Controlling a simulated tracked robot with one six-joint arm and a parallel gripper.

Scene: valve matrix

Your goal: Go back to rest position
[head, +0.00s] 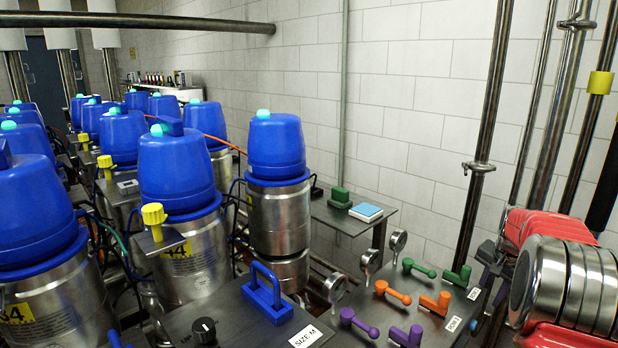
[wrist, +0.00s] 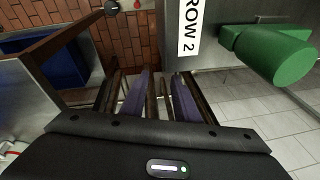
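My gripper (wrist: 163,75) shows in the wrist view. Its two purple-grey fingers stand apart with an empty gap between them, and nothing is held. Through and beyond the fingers I see dark bars and pale floor tiles. A green rounded handle (wrist: 275,58) is to the right of the fingers, apart from them. A white "ROW 2" label (wrist: 188,27) is just above the fingertips in the picture.
Blue-topped metal canisters (head: 178,200) fill the left. Vertical pipes (head: 487,130) stand at right. The wrist view shows a blue bin (wrist: 48,60).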

